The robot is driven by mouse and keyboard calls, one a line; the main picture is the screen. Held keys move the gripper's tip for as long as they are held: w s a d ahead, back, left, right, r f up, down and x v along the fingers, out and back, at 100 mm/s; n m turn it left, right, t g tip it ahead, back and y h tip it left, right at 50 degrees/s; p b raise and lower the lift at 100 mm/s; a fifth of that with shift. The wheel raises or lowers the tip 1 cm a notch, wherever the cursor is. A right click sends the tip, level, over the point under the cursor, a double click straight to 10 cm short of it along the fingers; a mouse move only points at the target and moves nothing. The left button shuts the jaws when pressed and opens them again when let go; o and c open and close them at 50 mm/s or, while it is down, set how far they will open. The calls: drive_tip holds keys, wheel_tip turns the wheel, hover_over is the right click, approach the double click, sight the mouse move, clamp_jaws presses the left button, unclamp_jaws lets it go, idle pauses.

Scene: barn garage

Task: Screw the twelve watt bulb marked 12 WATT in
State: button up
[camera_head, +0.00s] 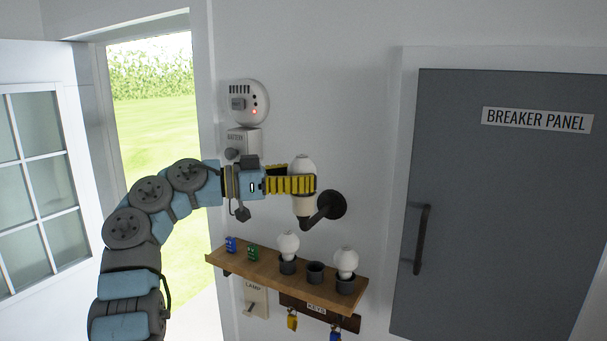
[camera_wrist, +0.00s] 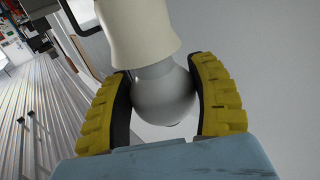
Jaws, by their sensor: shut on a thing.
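My gripper (camera_head: 303,184) has its yellow ribbed fingers on both sides of a white bulb (camera_head: 302,163) and is shut on it. The bulb's round end points up, over the cream socket (camera_head: 303,206) of the black wall lamp (camera_head: 331,205). In the wrist view, my gripper (camera_wrist: 165,115) holds the grey-white globe of the bulb (camera_wrist: 163,97), and its neck meets the rim of the cream socket (camera_wrist: 137,32). How deep the base sits is hidden. No watt marking is readable on the bulb.
Below, a wooden shelf (camera_head: 233,261) carries two more bulbs (camera_head: 288,245) (camera_head: 346,262) in dark cups, with an empty cup (camera_head: 315,272) between them. Small blue and green items stand at its left. A LAMP switch plate (camera_head: 254,299) and hanging keys are underneath. A breaker panel (camera_head: 500,210) is right.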

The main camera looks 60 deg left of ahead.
drive_tip(key=o, duration=0.9)
drive_tip(key=shift+f+y+b, duration=0.2)
drive_tip(key=shift+y+b, duration=0.1)
drive_tip(key=shift+b, duration=0.2)
drive_tip(key=shift+d+n+y+b, duration=0.1)
drive_tip(key=shift+n+y+b, duration=0.6)
drive_tip(key=shift+y+b, duration=0.15)
drive_tip(key=shift+t+y, duration=0.25)
drive_tip(key=shift+t, duration=0.05)
drive_tip(key=shift+r+n+y+b, duration=0.1)
drive_tip(key=shift+n+y+b, duration=0.7)
drive_tip(key=shift+y, duration=0.3)
drive_tip(key=shift+n+y+b, duration=0.6)
drive_tip(key=shift+n+y, duration=0.6)
drive_tip(key=shift+y, duration=0.5)
drive_tip(key=n+g+y, duration=0.2)
drive_tip(key=n+y, duration=0.1)
drive_tip(key=y, duration=0.1)
drive_tip(key=n+g+y, duration=0.2)
drive_tip(key=y, duration=0.2)
drive_tip(key=shift+w+r+n+g, duration=0.1)
drive_tip(key=shift+w+n+g, duration=0.05)
drive_tip(key=shift+n+g, duration=0.2)
drive_tip(key=shift+n+g+y, duration=0.45)
drive_tip(key=shift+g+y, duration=0.1)
drive_tip(key=shift+y, duration=0.05)
